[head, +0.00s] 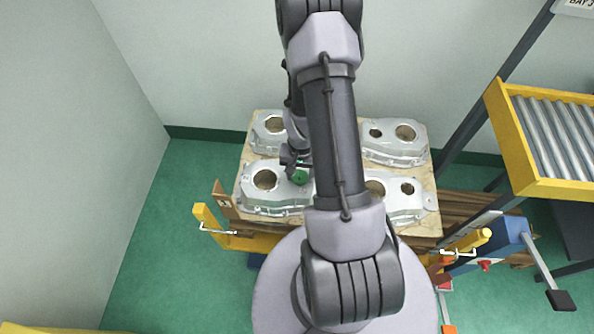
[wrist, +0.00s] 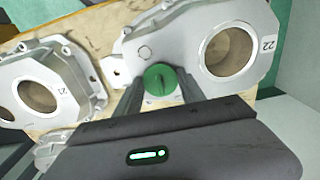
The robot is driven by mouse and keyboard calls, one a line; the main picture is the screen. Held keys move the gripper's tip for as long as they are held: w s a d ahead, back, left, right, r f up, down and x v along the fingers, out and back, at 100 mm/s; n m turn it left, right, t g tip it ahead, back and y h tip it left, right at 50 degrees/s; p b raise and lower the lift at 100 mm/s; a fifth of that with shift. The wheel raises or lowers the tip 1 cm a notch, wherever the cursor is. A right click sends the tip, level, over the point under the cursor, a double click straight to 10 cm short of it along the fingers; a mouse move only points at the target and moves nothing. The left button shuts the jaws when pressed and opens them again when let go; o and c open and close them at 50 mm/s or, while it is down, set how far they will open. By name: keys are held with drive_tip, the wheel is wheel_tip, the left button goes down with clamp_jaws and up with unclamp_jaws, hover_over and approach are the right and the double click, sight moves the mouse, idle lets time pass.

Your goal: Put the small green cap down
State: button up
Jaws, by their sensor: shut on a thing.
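The small green cap (wrist: 161,80) is round with a raised rib across its top. My gripper (wrist: 160,92) is shut on it, one dark finger on each side. In the wrist view the cap covers part of the casting marked 22 (wrist: 198,22), beside its large round hole. I cannot tell whether the cap touches the casting. In the head view the cap (head: 301,175) shows at the right end of the front left casting (head: 272,201), partly hidden by my arm.
Several castings lie on a wooden board (head: 434,196), including the back right one (head: 395,150) and one marked 21 (wrist: 75,72). My arm hides the board's middle. A yellow-framed roller conveyor (head: 510,135) stands at the right. Green floor (head: 160,235) is clear at the left.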

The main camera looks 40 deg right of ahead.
drive_tip(key=shift+s+a+f+b, duration=0.25)
drive_tip(key=shift+s+f+b, duration=0.15)
drive_tip(key=shift+f+b, duration=0.3)
drive_tip(key=o, duration=1.3)
drive_tip(key=shift+a, duration=0.1)
wheel_tip(320, 180, up, 13)
drive_tip(key=p, duration=0.7)
drive_tip(key=w+a+r+n+t, duration=0.15)
drive_tip(key=a+r, duration=0.25)
drive_tip(key=r, duration=0.5)
drive_tip(key=w+a+r+n+t, duration=0.1)
drive_tip(key=w+a+r, duration=0.25)
drive_tip(key=r, duration=0.45)
drive_tip(key=shift+s+a+r+n+t+y+b, duration=0.35)
drive_tip(key=shift+s+a+r+n+t, duration=0.15)
drive_tip(key=shift+s+a+r, duration=1.85)
drive_tip(key=shift+s+a+r+n+t+y+b, duration=0.45)
drive_tip(key=shift+s+a+r, duration=0.95)
drive_tip(key=shift+a+r, duration=1.1)
drive_tip(key=shift+s+a+r+n+t+y+b, duration=0.25)
drive_tip(key=shift+s+a+r+n+t, duration=0.35)
drive_tip(key=shift+s+a+r, duration=1.85)
